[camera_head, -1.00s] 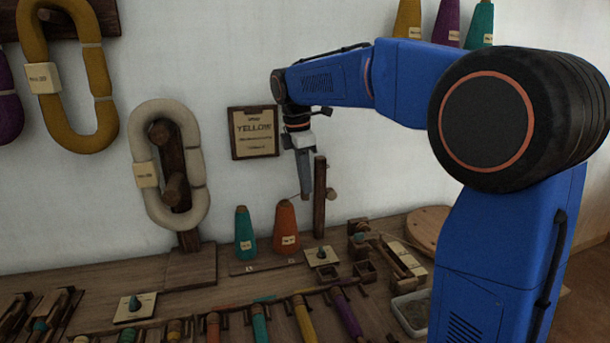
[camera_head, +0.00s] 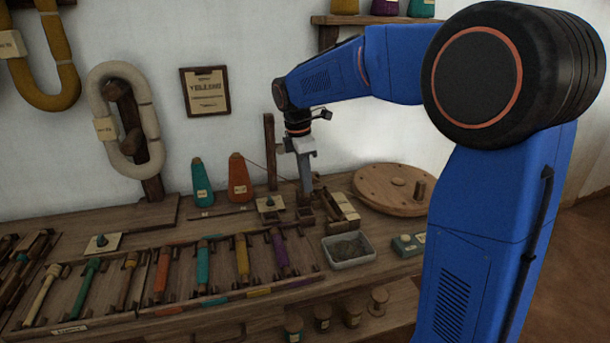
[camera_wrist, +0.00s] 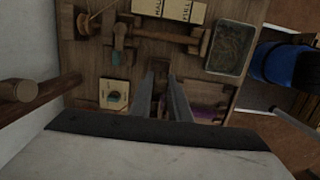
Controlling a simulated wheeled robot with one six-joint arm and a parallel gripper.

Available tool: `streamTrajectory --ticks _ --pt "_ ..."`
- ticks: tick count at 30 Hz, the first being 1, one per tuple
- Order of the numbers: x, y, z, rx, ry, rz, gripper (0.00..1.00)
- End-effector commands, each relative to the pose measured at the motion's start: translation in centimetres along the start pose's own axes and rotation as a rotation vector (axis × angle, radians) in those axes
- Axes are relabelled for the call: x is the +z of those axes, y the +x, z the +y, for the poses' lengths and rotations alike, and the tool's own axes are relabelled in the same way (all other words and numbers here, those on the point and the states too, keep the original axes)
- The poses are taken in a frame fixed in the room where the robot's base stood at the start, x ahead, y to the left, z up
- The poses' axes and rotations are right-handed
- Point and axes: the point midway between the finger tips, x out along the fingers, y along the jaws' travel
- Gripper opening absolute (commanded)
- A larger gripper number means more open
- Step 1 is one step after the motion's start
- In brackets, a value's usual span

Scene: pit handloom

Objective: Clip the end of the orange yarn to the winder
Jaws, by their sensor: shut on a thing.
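The orange yarn cone (camera_head: 239,181) stands on the table near the wall, beside a teal cone. A thin thread runs from its top to the right, towards my gripper (camera_head: 307,192). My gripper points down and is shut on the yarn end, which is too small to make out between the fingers. The winder (camera_head: 342,207), a wooden device with cream labelled blocks, is just right of the fingers. In the wrist view its wooden shaft (camera_wrist: 160,36) lies beyond the fingertips (camera_wrist: 165,76). The winder's clip cannot be made out.
An upright wooden post (camera_head: 270,152) stands just left of my gripper. A grey tray (camera_head: 349,250) and a round wooden disc (camera_head: 393,190) lie to the right. Small square wooden boxes sit below the fingers. Several coloured bobbins lie in racks at the front left.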

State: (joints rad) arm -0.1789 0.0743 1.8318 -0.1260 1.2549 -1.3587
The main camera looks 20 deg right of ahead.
Motion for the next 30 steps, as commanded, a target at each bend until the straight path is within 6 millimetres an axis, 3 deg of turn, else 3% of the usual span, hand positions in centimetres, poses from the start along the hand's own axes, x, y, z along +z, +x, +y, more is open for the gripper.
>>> streamTrajectory --ticks 30 --pt "-0.9 7.4 -0.1 -0.002 0.0 0.0 0.0"
